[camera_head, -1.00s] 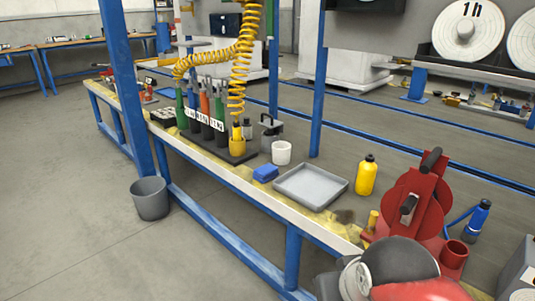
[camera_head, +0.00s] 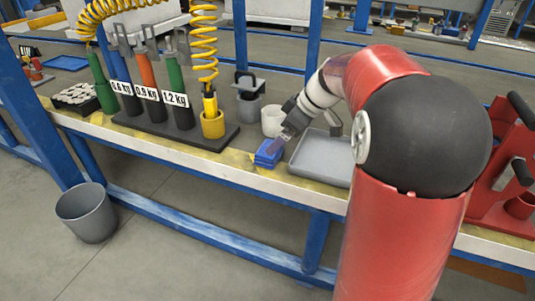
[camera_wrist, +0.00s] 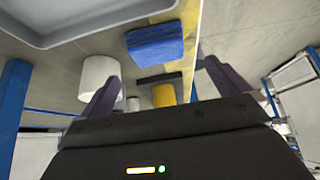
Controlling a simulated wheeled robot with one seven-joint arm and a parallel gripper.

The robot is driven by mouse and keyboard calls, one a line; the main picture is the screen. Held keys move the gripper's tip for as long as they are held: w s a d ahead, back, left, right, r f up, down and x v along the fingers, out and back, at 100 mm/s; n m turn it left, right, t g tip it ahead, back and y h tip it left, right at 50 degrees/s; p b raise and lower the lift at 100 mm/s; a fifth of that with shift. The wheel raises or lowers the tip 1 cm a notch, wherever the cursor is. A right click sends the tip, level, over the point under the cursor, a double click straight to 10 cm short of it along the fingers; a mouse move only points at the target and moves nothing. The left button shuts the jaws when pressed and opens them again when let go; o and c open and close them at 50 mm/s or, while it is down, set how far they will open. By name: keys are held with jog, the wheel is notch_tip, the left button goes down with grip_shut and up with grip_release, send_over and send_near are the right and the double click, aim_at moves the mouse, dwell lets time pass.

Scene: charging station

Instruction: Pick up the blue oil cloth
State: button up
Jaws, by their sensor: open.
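The blue oil cloth (camera_head: 268,154) is a small folded blue block on the workbench, just left of the grey tray. It also shows in the wrist view (camera_wrist: 155,45), ahead of the jaws and between the lines of the two fingers. My gripper (camera_head: 279,143) is at the cloth in the head view, its tip overlapping the cloth's upper part. In the wrist view my gripper (camera_wrist: 160,90) has its fingers spread wide with nothing between them. I cannot tell whether a finger touches the cloth.
The grey tray (camera_head: 318,166) lies right of the cloth, partly behind my arm. A white cup (camera_head: 271,121) stands behind it. A rack (camera_head: 205,140) of labelled cylinders and a yellow cup (camera_head: 212,124) stand left. A grey bin (camera_head: 87,212) is on the floor.

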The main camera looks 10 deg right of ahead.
jog(key=x, duration=0.7)
jog(key=shift+w+f, duration=0.15)
jog(key=shift+f, duration=0.2)
jog(key=c, duration=0.9)
